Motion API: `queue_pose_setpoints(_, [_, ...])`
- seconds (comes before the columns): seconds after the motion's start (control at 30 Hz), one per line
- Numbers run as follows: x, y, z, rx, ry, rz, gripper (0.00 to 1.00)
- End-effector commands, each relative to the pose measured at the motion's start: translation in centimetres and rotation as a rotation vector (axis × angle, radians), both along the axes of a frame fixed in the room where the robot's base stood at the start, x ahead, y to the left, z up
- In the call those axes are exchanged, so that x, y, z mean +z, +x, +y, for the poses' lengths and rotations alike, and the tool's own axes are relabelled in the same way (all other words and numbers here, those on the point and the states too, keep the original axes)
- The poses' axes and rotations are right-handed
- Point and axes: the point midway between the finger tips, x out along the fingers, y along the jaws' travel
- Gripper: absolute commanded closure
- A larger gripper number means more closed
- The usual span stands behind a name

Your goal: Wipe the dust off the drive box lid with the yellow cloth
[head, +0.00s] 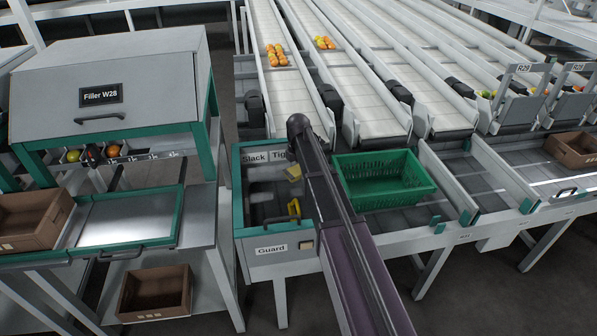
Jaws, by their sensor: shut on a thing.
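A teal-edged box (276,248) marked "Slack", "Tig..." and "Guard" stands in front of the conveyors. It may be the drive box, but I cannot tell which part is its lid. Its top looks open and dark inside. No dust can be made out. A small yellow piece (293,173) shows close to the left edge of my arm, over the box. I cannot tell whether it is the cloth. A yellow handle-like part (294,208) shows below it. My arm crosses the box's right side. My gripper and whatever it holds are hidden behind the arm.
A green crate (385,203) stands right of my arm. A grey cabinet marked "Filler W28" (111,75) is on the left, with brown crates (33,245) (155,317) beside and below. Another brown crate (570,150) is far right.

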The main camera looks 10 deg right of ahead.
Motion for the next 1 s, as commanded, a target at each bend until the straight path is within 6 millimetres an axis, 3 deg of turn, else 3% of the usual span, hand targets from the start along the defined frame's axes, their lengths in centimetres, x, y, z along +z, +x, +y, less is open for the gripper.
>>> queue_pose_setpoints(0.27, [0.0,0.1,0.5,0.000,0.000,-0.003,0.56])
queue_pose_setpoints(0.7, [0.1,0.0,3.2,0.000,0.000,-0.001,0.57])
queue_pose_setpoints(1.0, [0.2,0.0,3.6,0.000,0.000,-0.001,0.57])
